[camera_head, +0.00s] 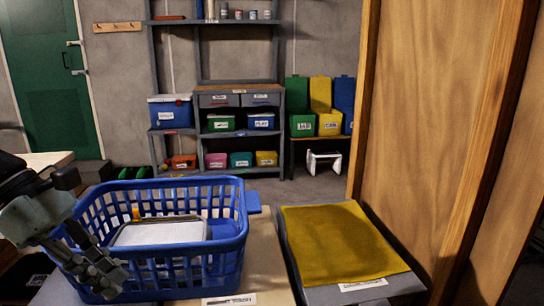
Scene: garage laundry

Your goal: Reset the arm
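My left gripper (100,268) comes in from the left edge, in front of the near left side of a blue laundry basket (228,250). Its fingers point down and to the right and overlap the basket's wall in the picture. I cannot tell whether they touch the basket or whether the fingers hold anything. My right gripper is not in view.
The basket stands on a light tabletop (265,260) and holds a pale flat object (165,232). Right of it a yellow cloth (335,240) lies on a grey surface. A wooden panel (430,130) stands at the right. Shelves (240,95) with bins line the back wall.

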